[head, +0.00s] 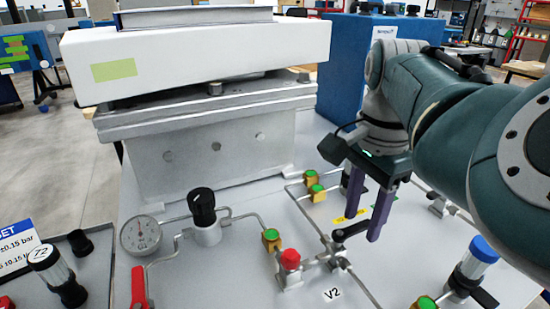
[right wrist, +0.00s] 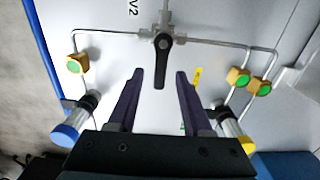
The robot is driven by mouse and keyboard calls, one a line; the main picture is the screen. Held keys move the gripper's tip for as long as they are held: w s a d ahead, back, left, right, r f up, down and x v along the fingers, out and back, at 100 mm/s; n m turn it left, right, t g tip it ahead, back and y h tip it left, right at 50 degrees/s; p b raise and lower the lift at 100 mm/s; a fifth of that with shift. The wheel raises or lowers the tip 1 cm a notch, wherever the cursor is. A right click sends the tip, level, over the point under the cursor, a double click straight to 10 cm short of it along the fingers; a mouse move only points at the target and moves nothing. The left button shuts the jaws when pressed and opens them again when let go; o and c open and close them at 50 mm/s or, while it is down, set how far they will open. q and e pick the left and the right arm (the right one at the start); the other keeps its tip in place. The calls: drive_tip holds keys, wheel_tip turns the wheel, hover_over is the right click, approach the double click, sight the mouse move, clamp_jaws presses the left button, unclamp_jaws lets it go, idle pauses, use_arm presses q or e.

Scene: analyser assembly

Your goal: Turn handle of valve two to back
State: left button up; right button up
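Valve two is the small pipe junction by the V2 label (head: 331,294). Its black handle (head: 352,231) points right from the valve body in the head view. My right gripper (head: 364,226) is open, its two dark purple fingers pointing down at the handle. In the right wrist view the handle (right wrist: 161,62) points toward my gripper (right wrist: 159,74). Its free end appears between the fingertips, with a gap on each side. I cannot tell the fingertips' exact height relative to the handle. My left gripper is not in view.
Thin metal pipes run over the grey panel. A red-topped fitting (head: 290,260), green-topped brass fittings (head: 271,239), a pressure gauge (head: 141,236) and a black knob (head: 202,205) stand left of the valve. A blue-capped cylinder (head: 477,260) stands right. A white-topped block (head: 210,55) stands behind.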

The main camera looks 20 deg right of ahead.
clamp_jaws()
